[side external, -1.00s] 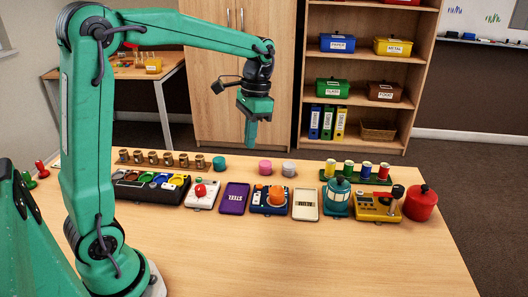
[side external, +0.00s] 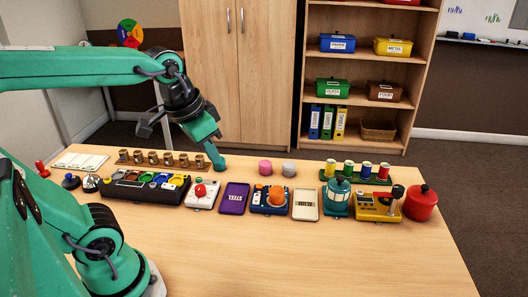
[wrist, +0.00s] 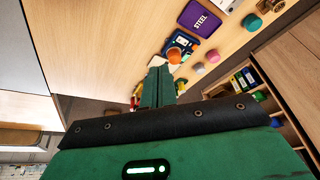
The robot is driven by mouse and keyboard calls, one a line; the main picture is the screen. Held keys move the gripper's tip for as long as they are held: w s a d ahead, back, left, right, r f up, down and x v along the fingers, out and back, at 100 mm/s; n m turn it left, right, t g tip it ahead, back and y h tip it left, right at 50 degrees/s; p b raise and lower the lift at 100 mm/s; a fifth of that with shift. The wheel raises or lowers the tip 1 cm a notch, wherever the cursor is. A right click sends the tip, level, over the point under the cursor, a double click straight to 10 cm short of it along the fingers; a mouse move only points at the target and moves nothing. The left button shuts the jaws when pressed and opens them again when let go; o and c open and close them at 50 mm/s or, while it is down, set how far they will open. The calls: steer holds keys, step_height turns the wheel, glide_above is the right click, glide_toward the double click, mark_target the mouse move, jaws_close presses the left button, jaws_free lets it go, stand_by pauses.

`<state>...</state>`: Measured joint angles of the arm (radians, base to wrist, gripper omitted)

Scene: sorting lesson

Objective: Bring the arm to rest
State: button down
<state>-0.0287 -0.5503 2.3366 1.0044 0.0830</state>
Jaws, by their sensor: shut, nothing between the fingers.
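My gripper (side external: 213,151) is in the side view above the back left part of the table, tilted down and to the right. Its green fingers are shut with nothing between them. The fingertips overlap a teal cylinder (side external: 219,164) in that view; I cannot tell how far apart they are. In the wrist view the closed fingers (wrist: 158,74) point away, and the teal cylinder (wrist: 252,22) shows well to the right of them.
A row of devices crosses the table (side external: 260,250), including a purple STEEL tray (side external: 234,198) and a red pot (side external: 420,203). Behind are brown cups (side external: 153,158), a pink cylinder (side external: 265,167) and a rack of coloured cylinders (side external: 350,180). The front of the table is bare.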

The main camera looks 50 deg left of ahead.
steer(key=shift+s+d+f+n+t, duration=0.1)
steer(key=shift+s+f+t, duration=0.15)
steer(key=shift+s, duration=0.25)
steer(key=shift+s+d+f+n+t, duration=0.1)
steer(key=shift+s+d+f+t, duration=0.15)
steer(key=shift+s, duration=0.25)
steer(key=shift+s+f+n+t, duration=0.15)
steer(key=shift+s+t, duration=0.15)
steer(key=shift+s, duration=0.2)
